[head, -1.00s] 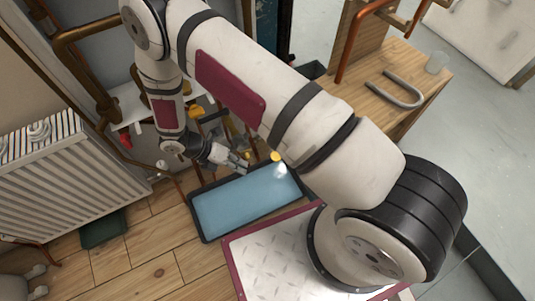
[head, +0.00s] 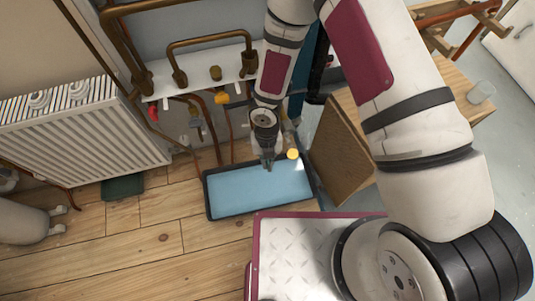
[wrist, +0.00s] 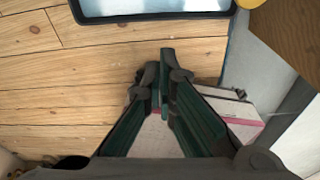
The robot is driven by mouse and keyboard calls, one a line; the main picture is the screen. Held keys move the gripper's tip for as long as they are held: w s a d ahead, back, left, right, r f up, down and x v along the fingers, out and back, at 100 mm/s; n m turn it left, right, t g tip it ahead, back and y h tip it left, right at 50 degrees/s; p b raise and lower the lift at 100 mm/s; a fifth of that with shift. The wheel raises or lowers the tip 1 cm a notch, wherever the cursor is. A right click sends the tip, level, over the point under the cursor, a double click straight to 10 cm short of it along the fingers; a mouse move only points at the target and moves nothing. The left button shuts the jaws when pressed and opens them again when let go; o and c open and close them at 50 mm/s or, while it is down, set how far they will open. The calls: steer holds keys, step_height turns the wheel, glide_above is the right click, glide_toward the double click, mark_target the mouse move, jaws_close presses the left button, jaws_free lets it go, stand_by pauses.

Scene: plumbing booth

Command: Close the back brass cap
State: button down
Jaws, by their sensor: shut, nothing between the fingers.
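A short brass fitting (head: 215,73) stands on the white shelf between the pipe ends; it may be the back brass cap, but I cannot tell for sure. It is too small in the head view to show whether it is open or closed. My gripper (head: 267,165) points down over the blue tray, in front of and below the shelf, well apart from that fitting. In the wrist view my gripper (wrist: 167,58) has its fingers together with nothing between them. No brass cap shows in the wrist view.
The blue tray (head: 228,197) lies on the wooden floor, with a yellow round thing (head: 292,154) at its far right. A wooden panel (head: 343,152) stands to its right. A ribbed radiator (head: 80,130) is at left. Copper pipes (head: 208,42) rise from the white shelf (head: 235,58).

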steer(key=w+f, duration=0.1)
steer(key=w+a+f+b, duration=0.1)
steer(key=w, duration=0.1)
steer(key=shift+w+f, duration=0.15)
steer(key=shift+w, duration=0.05)
stand_by(0.3)
steer(key=shift+w+a+r, duration=0.2)
steer(key=shift+w+r, duration=0.25)
steer(key=shift+w, duration=0.25)
steer(key=shift+w+a+r, duration=0.15)
steer(key=shift+w+r, duration=0.3)
steer(key=shift+w, duration=0.25)
steer(key=shift+r, duration=0.1)
